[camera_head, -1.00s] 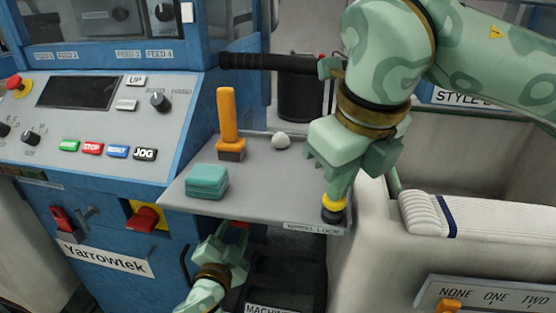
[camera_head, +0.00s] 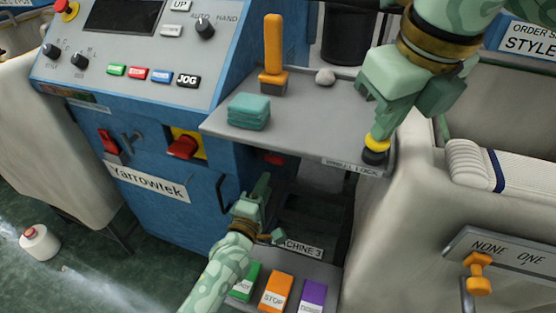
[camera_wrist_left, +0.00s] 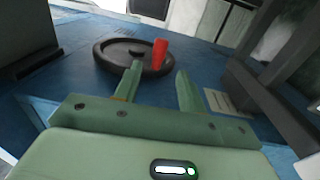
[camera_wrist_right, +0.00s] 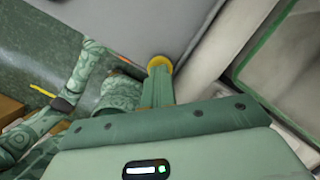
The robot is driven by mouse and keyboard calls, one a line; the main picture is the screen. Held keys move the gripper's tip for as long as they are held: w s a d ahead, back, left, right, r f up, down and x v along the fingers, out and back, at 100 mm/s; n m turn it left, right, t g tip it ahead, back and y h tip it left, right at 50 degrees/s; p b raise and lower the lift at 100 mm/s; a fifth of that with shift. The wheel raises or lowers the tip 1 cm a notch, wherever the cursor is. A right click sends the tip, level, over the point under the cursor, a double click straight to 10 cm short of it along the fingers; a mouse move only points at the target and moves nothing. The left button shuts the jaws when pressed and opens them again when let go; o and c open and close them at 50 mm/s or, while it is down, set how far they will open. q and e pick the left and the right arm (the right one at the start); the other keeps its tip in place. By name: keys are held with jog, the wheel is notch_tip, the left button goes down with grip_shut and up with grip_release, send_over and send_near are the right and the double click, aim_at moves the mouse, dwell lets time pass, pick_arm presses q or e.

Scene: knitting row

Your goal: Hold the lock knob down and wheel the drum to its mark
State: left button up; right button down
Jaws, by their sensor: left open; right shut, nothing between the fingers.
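The lock knob (camera_head: 378,144) has a yellow top on a dark base and stands at the tray's front right corner by the "WHEEL LOCK" label. My right gripper (camera_head: 381,128) is shut, empty, pointing down with its tips at the knob's top; how far down the knob sits I cannot tell. The right wrist view shows the yellow top (camera_wrist_right: 160,62) at the fingertips. A dark wheel (camera_wrist_left: 110,50) with an upright red handle (camera_wrist_left: 160,53) shows in the left wrist view. My left gripper (camera_head: 260,187) is open below the tray, its fingers towards the handle. I cannot make out the mark.
The grey tray (camera_head: 310,120) overhangs my left gripper and carries a teal block (camera_head: 249,111), an orange-handled tool (camera_head: 273,60) and a pale ball (camera_head: 325,77). A red switch on yellow (camera_head: 183,147) is left.

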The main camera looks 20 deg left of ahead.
aim_at(278, 161)
pick_arm(q)
jog(key=w, duration=1)
jog(key=shift+w+d+r, duration=0.1)
jog(key=shift+d+r, duration=0.1)
jog(key=shift+r, duration=0.05)
grip_shut()
